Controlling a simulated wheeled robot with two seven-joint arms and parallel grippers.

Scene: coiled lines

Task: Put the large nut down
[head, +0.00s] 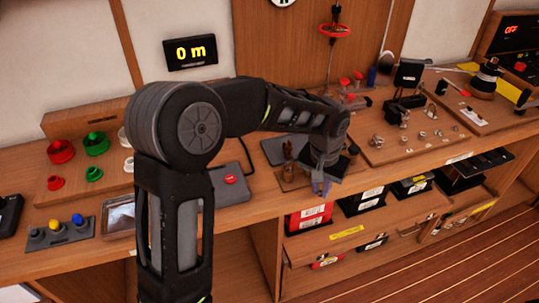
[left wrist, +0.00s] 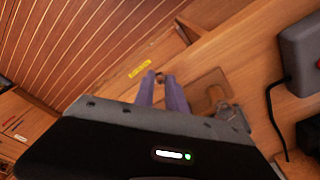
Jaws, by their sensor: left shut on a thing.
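My left gripper (head: 320,187) reaches over the front part of the bench, its bluish fingers pointing down. In the left wrist view the fingers (left wrist: 164,84) are shut on a small dark metal piece, the large nut (left wrist: 160,77), at their tips. In the head view the nut cannot be made out, as the gripper covers it. The nut is near the bench's front edge, beside a small wooden plate (left wrist: 209,84); whether it touches the bench, I cannot tell. My right gripper is in neither view.
A wooden board (head: 425,150) with several metal nuts and fittings lies right of the gripper. A grey box with a red button (head: 231,180) is to the left. Open shelves with dark boxes (head: 362,200) are below the bench edge. A display (head: 190,52) reads 0 m.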

